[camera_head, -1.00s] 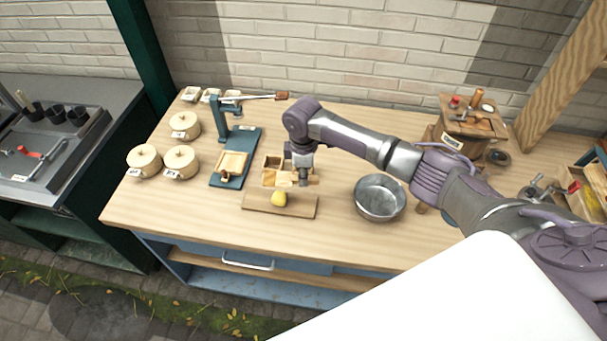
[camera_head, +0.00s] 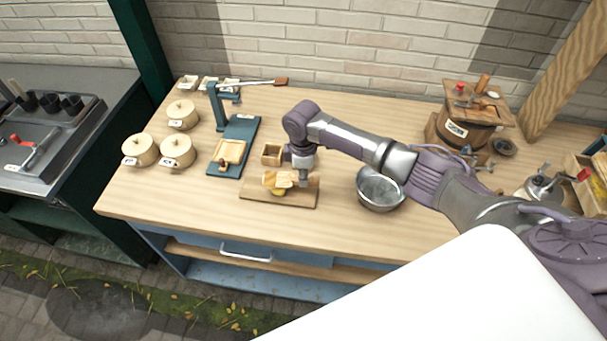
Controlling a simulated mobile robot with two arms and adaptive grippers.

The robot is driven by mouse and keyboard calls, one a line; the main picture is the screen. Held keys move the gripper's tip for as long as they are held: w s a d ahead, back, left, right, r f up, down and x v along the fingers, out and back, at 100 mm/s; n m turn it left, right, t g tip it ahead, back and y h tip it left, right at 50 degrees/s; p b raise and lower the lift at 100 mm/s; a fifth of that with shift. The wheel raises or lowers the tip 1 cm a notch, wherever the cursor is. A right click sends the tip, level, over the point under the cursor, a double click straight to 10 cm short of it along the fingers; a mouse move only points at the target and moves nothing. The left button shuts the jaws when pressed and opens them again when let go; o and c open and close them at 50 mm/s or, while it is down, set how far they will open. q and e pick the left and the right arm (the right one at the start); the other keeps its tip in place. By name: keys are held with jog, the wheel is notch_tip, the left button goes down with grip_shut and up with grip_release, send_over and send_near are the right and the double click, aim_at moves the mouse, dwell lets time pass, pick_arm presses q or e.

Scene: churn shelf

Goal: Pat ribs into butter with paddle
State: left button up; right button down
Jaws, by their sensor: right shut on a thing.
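The yellow butter (camera_head: 277,193) lies on a flat wooden board (camera_head: 302,198) near the front middle of the bench. My right gripper (camera_head: 301,178) is shut on the wooden paddle (camera_head: 278,180), just above the board's right half. The paddle reaches left over the butter and hides most of it. I cannot tell whether paddle and butter touch. My left gripper does not show.
A small wooden box (camera_head: 271,154) stands behind the board. A metal bowl (camera_head: 379,190) stands to its right, close under my right arm. A blue press (camera_head: 236,145) and several lidded pots (camera_head: 178,151) stand left. A wooden churn (camera_head: 468,126) stands back right.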

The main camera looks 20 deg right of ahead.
jog(key=shift+f+b, duration=0.3)
jog(key=shift+f, duration=0.2)
dwell(0.8)
jog(key=shift+s+f, duration=0.1)
jog(key=shift+f, duration=0.05)
dwell(1.2)
notch_tip(320, 180, up, 3)
jog(key=p, duration=0.3)
jog(key=shift+r+p, duration=0.6)
jog(key=shift+r, duration=1.5)
